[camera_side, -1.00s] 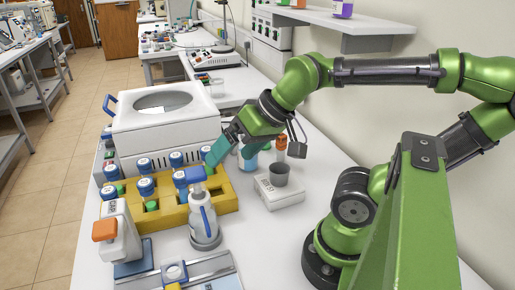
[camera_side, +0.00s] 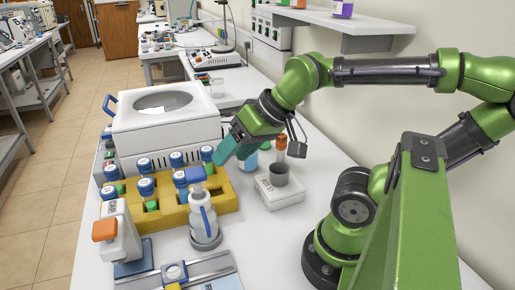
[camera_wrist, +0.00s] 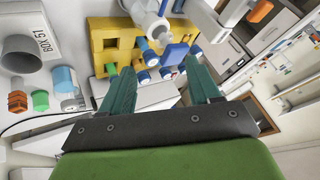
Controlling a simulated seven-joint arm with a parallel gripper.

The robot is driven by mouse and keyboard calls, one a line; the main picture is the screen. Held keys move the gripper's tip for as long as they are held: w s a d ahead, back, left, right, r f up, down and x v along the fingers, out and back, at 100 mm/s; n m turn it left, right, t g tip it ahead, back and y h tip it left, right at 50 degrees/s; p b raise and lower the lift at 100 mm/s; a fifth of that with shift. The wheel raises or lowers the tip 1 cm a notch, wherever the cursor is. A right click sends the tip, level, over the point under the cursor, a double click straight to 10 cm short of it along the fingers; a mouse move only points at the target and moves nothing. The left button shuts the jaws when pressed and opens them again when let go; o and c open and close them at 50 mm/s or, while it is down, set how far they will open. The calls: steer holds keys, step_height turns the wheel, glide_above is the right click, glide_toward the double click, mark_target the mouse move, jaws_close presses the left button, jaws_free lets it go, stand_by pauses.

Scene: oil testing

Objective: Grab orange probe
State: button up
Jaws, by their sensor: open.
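One orange piece, a block-shaped end (camera_side: 104,230), sits on a white upright holder at the front left; it also shows at the top right of the wrist view (camera_wrist: 261,11). Another orange item (camera_side: 281,146) stands behind the grey cup near the wall, and an orange cap (camera_wrist: 18,101) shows at the left of the wrist view. I cannot tell which one is the probe. My gripper (camera_side: 222,154) is open and empty, pointing down-left above the right back of the yellow rack. In the wrist view its teal fingers (camera_wrist: 158,65) are apart with nothing between them.
The yellow rack (camera_side: 225,196) holds several blue-capped bottles. A white pump bottle (camera_side: 204,222) stands before it, and a white bath (camera_side: 165,133) behind. The grey cup (camera_side: 279,174) sits on a white box (camera_side: 278,193).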

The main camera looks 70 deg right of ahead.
steer(key=w+d+f+m+g+h, duration=0.1)
steer(key=w+d+m+g+h, duration=0.3)
steer(key=d, duration=0.6)
steer(key=g+y, duration=0.2)
steer(key=g, duration=0.1)
glide_above(281, 141)
steer(key=d, duration=0.2)
step_height(281, 141, down, 3)
steer(key=shift+n, duration=0.9)
steer(key=f, duration=1)
steer(key=shift+d, duration=0.2)
steer(key=shift+w+a+f, duration=0.1)
steer(key=shift+w+f, duration=0.05)
steer(key=shift+f, duration=1.25)
steer(key=shift+w+a+f, duration=0.1)
steer(key=shift+w+f, duration=0.05)
steer(key=shift+f, duration=1.2)
steer(key=c, duration=1.1)
